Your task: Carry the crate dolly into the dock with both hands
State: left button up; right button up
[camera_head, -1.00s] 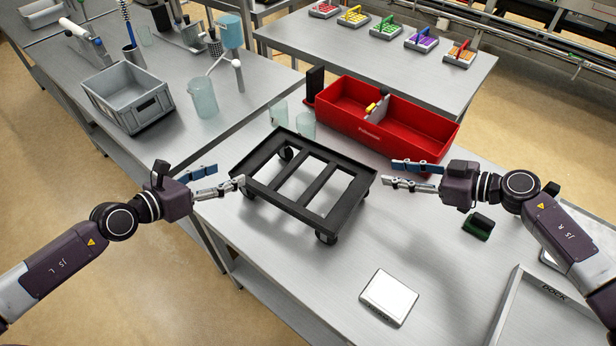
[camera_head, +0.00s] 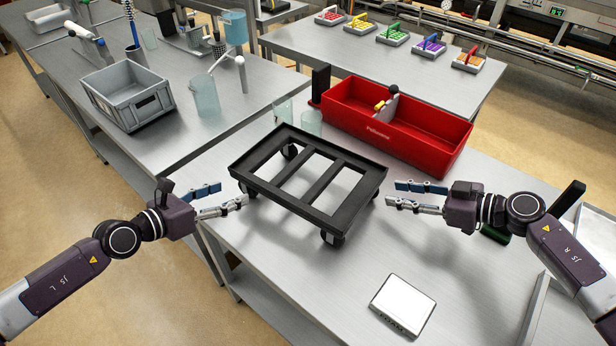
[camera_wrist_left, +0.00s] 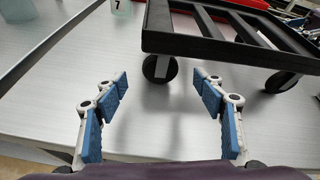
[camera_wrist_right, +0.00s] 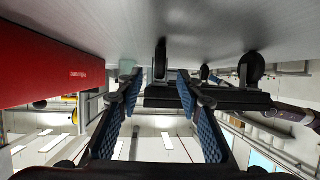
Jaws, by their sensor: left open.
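The black crate dolly (camera_head: 288,205) stands on its casters on the steel table, with open slots between its bars. My left gripper (camera_head: 232,195) is open and empty just off the dolly's left end; the dolly also shows ahead of the open fingers in the left wrist view (camera_wrist_left: 230,46). My right gripper (camera_head: 393,194) is open just off the dolly's right end. In the right wrist view, the dolly (camera_wrist_right: 220,100) appears upside down beyond the fingertips. At the lower right, a grey metal rail (camera_head: 536,316) shows, probably the dock's edge; the rest is cut off or hidden.
A red divided bin (camera_head: 440,150) stands behind the dolly, with clear beakers (camera_head: 310,122) near its left end. A white flat box (camera_head: 403,305) lies at the front. A dark green object (camera_head: 496,234) is partly hidden by my right arm. The table's middle right is clear.

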aim_at(245, 188)
pick_arm(q)
jog(key=shift+w+d, duration=0.1)
jog(key=x, duration=0.7)
jog(key=shift+w+d+f, duration=0.15)
jog(key=shift+w+f, duration=0.05)
jog(key=shift+w, duration=0.05)
pick_arm(e)
jog(key=x, duration=0.8)
pick_arm(q)
jog(key=shift+c, duration=0.5)
pick_arm(e)
jog(key=shift+c, duration=0.5)
pick_arm(q)
jog(key=c, duration=0.7)
pick_arm(e)
jog(key=c, duration=0.7)
pick_arm(q)
jog(key=c, duration=0.8)
pick_arm(e)
grip_shut()
pick_arm(q)
jog(key=shift+w+r, duration=0.1)
jog(key=shift+r, duration=0.15)
jog(key=shift+c, duration=0.2)
pick_arm(e)
jog(key=shift+w+r, duration=0.1)
jog(key=shift+r, duration=0.15)
